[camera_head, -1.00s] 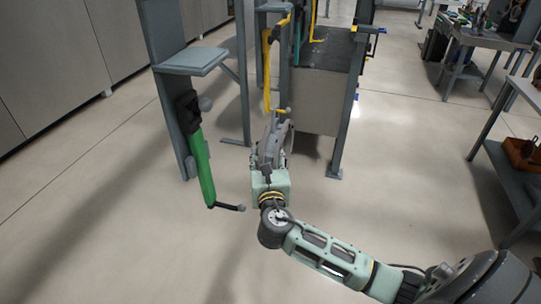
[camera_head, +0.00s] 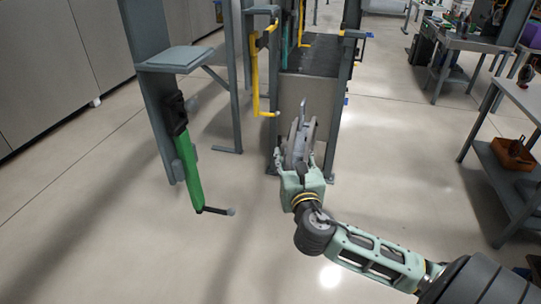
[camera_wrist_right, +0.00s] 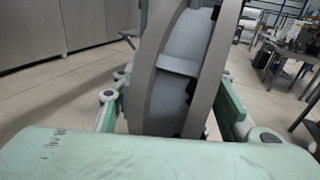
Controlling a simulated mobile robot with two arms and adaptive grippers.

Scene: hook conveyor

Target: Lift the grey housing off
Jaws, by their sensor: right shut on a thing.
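The grey housing (camera_head: 301,137) is a curved grey part with an upright tab at its top. It stands up from my right gripper (camera_head: 297,160), whose pale green fingers are shut on its lower part. In the right wrist view the housing (camera_wrist_right: 178,85) fills the middle between the fingers. In the head view the yellow hook (camera_head: 256,78) hangs to the left of the housing, and its lower tip shows bare with a visible gap to the housing. My left gripper is not in view.
A green arm with a black rod (camera_head: 190,165) hangs from a grey post with a small shelf (camera_head: 181,59) at the left. The dark conveyor frame (camera_head: 312,60) stands behind the housing. A workbench with an orange bin (camera_head: 513,154) is at the right. The middle floor is clear.

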